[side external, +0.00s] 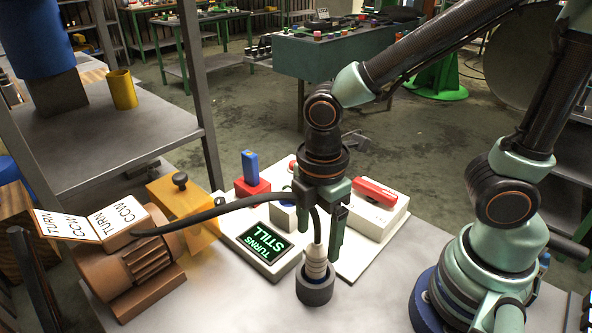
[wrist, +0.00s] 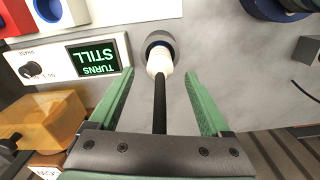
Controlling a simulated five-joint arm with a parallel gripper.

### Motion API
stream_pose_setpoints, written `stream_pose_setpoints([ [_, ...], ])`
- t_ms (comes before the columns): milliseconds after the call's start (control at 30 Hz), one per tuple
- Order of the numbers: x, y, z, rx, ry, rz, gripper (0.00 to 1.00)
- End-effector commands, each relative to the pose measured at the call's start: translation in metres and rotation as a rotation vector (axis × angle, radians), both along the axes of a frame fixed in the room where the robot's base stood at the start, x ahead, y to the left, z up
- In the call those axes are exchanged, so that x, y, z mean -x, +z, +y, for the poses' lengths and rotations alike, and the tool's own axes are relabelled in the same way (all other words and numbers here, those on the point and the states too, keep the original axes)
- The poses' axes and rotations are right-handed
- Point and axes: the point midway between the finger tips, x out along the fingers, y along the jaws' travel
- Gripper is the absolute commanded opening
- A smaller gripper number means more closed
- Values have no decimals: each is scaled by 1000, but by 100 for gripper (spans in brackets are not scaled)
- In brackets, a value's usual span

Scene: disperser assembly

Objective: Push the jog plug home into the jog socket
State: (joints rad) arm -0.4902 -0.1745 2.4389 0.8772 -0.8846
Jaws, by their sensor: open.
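The jog plug (side external: 317,264) is pale with a tapered neck and stands roughly upright in the mouth of the dark grey round jog socket (side external: 315,291). In the wrist view the plug (wrist: 159,62) meets the socket ring (wrist: 158,40); I cannot tell how deep it sits. A black cable (side external: 232,207) runs from the plug to the brown motor (side external: 130,270). My gripper (side external: 321,246) is open above the socket, with the cable passing between its fingers. In the wrist view my gripper (wrist: 160,72) has a finger on each side of the plug, with gaps visible.
A white panel (side external: 225,222) beside the socket carries a display (side external: 262,246) reading "TURNS STILL". A red block with a blue lever (side external: 250,168), a white box with a red handle (side external: 376,192) and a yellow box (side external: 183,198) stand behind.

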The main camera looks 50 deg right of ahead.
Motion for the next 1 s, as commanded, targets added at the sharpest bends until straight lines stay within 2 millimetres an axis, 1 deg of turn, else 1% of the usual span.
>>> stream_pose_setpoints([
  [33, 1, -8, -1, 3, -1, 6, 82],
  [133, 2, -23, -1, 4, -1, 7, 82],
  [300, 1, -39, -1, 2, -1, 2, 82],
  [400, 0, -43, -1, 1, -1, 1, 82],
  [633, 0, -44, 0, 0, -1, 0, 82],
  [667, 0, -44, 0, 0, -1, 0, 70],
  [700, 0, -44, 0, 0, -1, 0, 55],
  [767, 0, -44, 0, 0, -1, 0, 32],
  [800, 0, -44, 0, 0, -1, 0, 16],
  [833, 0, -44, 0, 0, -1, 0, 5],
  [867, 0, -44, 0, 0, -1, 0, 0],
  [1000, 0, -43, 0, -1, -1, -1, 0],
])
